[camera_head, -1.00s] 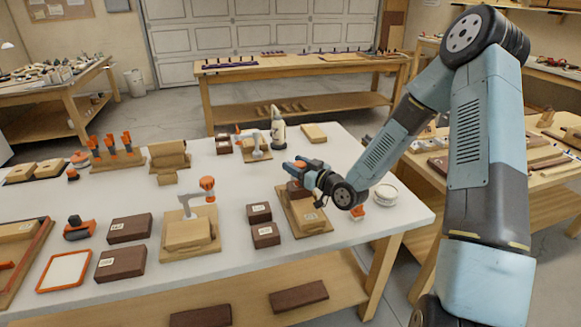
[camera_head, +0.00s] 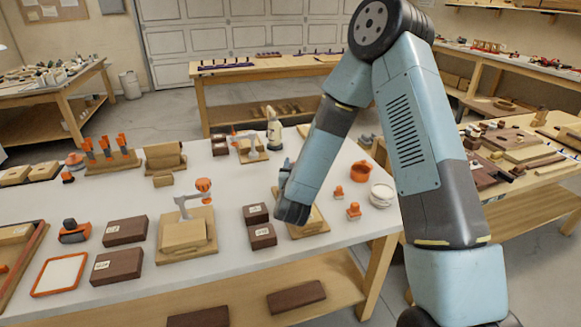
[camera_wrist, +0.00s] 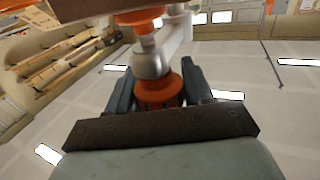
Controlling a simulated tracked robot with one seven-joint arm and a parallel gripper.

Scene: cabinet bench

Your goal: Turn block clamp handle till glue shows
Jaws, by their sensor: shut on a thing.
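My gripper (camera_wrist: 158,84) is shut on an orange handle (camera_wrist: 160,92), with one dark finger on each side of it in the wrist view. A grey metal clamp arm (camera_wrist: 151,64) joins the handle, and another orange part (camera_wrist: 138,17) sits at the top. In the head view my forearm hides most of this clamp; its wooden base (camera_head: 316,224) shows beside the wrist. Any glue at the joint is hidden. Another block clamp with an orange knob (camera_head: 203,185) stands on a wooden base to the left.
Dark labelled blocks (camera_head: 262,236) lie just left of my wrist. Two small orange-topped pieces (camera_head: 353,211), an orange cup (camera_head: 361,171) and white dishes (camera_head: 381,195) are to the right. A third clamp (camera_head: 250,147) and a pale bottle (camera_head: 273,127) stand behind.

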